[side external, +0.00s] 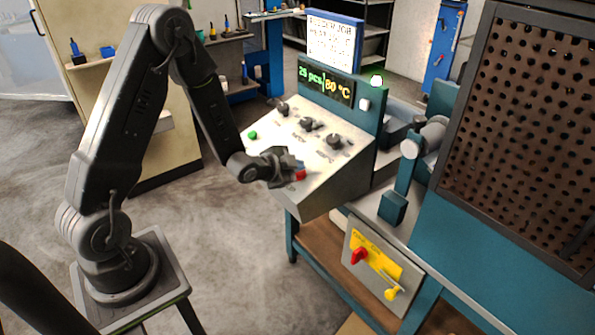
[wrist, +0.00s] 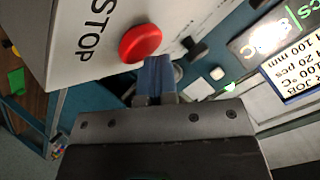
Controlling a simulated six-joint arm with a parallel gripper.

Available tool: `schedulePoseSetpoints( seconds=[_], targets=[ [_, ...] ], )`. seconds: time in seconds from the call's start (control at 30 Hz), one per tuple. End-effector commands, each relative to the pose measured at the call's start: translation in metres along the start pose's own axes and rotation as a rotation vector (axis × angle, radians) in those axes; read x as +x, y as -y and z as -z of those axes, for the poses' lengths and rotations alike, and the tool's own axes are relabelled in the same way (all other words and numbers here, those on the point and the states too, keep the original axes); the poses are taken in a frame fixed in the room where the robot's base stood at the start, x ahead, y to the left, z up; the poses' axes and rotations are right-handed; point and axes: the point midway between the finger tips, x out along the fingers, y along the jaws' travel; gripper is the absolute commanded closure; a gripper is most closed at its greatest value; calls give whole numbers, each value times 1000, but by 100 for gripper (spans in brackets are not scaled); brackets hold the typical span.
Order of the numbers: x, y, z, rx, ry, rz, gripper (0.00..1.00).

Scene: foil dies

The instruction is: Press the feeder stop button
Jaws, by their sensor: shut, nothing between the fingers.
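The red stop button (side external: 300,175) sits on the light sloped top of the control console (side external: 318,202), near its front lower edge. In the wrist view the round red button (wrist: 141,43) stands beside black lettering that reads STOP. My gripper (side external: 294,164) is over this corner of the console, with its fingertips right by the button. In the wrist view my gripper's blue fingertips (wrist: 154,72) are together and empty, just below the button in the picture. I cannot tell whether they touch it.
The console also carries a green button (side external: 252,135) and black knobs (side external: 306,124). Behind them stand a display (side external: 326,82) reading 25 pcs and 80 °C and a white job sign (side external: 333,41). A red switch (side external: 359,256) is on a lower box. A perforated guard (side external: 525,120) stands right.

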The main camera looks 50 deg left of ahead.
Motion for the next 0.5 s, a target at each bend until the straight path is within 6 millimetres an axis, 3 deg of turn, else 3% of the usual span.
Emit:
schedulePoseSetpoints(
  seconds=[0.5],
  targets=[
    [-3,2,2,0,2,-1,100]
  ],
)
